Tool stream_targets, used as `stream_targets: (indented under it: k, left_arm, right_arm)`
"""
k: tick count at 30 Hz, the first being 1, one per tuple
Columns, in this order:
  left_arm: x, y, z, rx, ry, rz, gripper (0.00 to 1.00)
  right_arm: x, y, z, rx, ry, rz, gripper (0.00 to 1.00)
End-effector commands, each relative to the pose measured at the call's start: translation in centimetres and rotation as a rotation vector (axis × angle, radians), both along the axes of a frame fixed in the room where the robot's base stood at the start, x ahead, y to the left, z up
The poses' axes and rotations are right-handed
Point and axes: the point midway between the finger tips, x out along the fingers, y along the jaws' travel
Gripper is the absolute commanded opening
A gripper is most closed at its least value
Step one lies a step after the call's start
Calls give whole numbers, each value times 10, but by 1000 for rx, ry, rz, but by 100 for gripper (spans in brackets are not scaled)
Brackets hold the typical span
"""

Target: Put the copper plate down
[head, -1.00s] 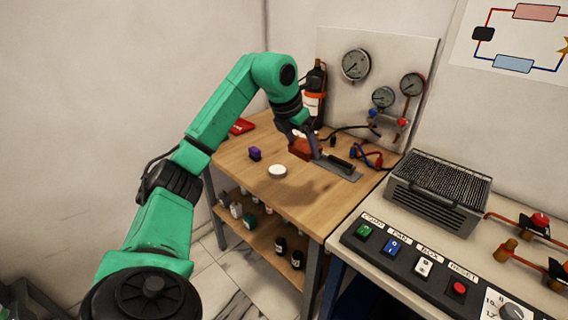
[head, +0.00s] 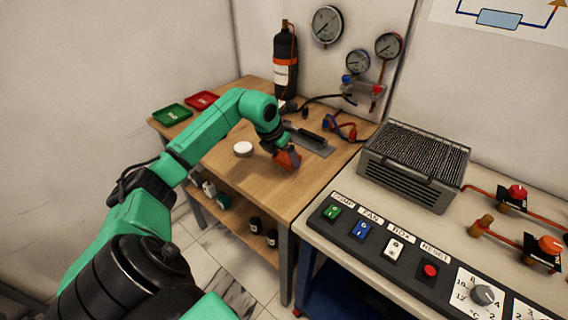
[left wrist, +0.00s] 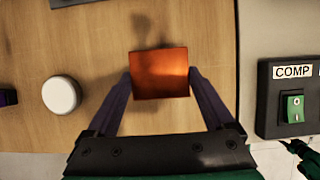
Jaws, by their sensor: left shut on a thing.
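The copper plate (head: 288,159) is a small square orange-brown sheet. My left gripper (head: 280,150) is shut on it, over the right front part of the wooden table (head: 232,173). In the left wrist view the copper plate (left wrist: 160,73) sits between the two finger ends of the left gripper (left wrist: 160,84), gripped at its left and right edges. A dark shadow shows on the wood near the plate. I cannot tell exactly how high the plate is above the wood.
A white round disc (head: 243,149) lies left of the gripper. A grey plate with a black block (head: 312,138) lies behind it. Green (head: 172,115) and red (head: 203,100) trays stand at the far left. The switch bench (head: 400,262) is to the right. Bare wood lies around the plate.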

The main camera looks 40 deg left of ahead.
Motion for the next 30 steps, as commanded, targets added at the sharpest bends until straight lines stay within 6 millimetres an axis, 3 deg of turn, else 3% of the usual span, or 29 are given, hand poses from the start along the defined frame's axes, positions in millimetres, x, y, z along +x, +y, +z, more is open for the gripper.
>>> stream_targets:
  k: [6,11,12,13,23,30]
  left_arm:
    - [-1,-1,-34,-2,1,-1,0]
    - [0,0,-35,0,-1,-1,0]
    - [-1,0,-36,0,2,-1,95]
    - [-1,0,-36,0,2,-1,100]
    - [-2,0,-31,0,1,0,100]
    - [-21,1,8,7,0,0,100]
  right_arm:
    - [2,-1,6,0,-4,-1,50]
    - [0,-1,5,-1,0,-1,50]
    - [-1,-1,4,-1,1,-1,50]
    - [-1,-1,4,-1,1,-1,50]
    - [-4,-1,3,-1,6,-1,50]
    - [-4,-1,-7,-1,6,-1,50]
